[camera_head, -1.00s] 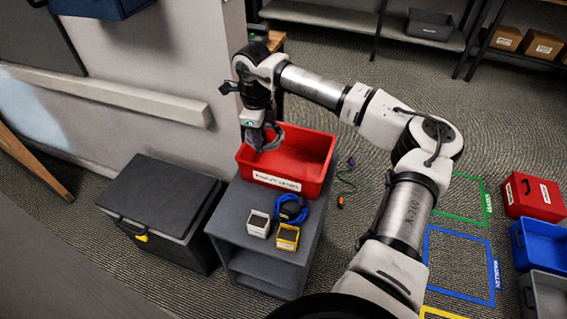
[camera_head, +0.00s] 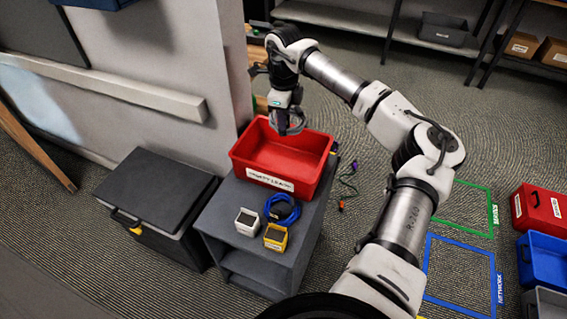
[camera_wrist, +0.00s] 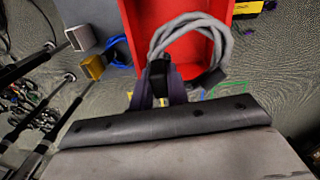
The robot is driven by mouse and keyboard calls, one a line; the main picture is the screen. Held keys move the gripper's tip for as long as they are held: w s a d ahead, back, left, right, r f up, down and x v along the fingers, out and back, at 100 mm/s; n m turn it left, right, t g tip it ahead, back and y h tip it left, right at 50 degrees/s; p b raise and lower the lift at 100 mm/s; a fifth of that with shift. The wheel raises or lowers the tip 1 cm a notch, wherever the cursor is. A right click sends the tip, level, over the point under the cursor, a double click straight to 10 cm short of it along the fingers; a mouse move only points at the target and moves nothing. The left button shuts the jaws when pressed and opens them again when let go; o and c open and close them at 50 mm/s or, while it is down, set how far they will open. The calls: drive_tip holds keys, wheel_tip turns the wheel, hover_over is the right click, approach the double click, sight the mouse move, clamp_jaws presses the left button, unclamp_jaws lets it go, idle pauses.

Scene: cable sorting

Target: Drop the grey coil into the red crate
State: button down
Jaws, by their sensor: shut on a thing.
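The grey coil (camera_wrist: 190,40) hangs in my gripper (camera_wrist: 160,80), whose jaws are shut on it. My gripper (camera_head: 283,108) is above the crate. No other object shows inside the crate.
A blue coil (camera_head: 283,208), a white box (camera_head: 247,222) and a yellow box (camera_head: 275,237) are on the stand (camera_head: 222,205) before the crate. A black chest (camera_head: 150,200) stands to the left, close to the wall. Thin cables (camera_head: 347,185) lie on the floor to the right.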

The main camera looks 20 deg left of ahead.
sight(284, 132)
drive_tip(key=shift+f+b, duration=1.3)
drive_tip(key=shift+f, duration=1.35)
drive_tip(key=c, duration=1.3)
unclamp_jaws()
drive_tip(key=shift+r, duration=0.1)
wheel_tip(284, 132, up, 14)
drive_tip(key=shift+f+b, duration=0.15)
drive_tip(key=shift+b, duration=0.5)
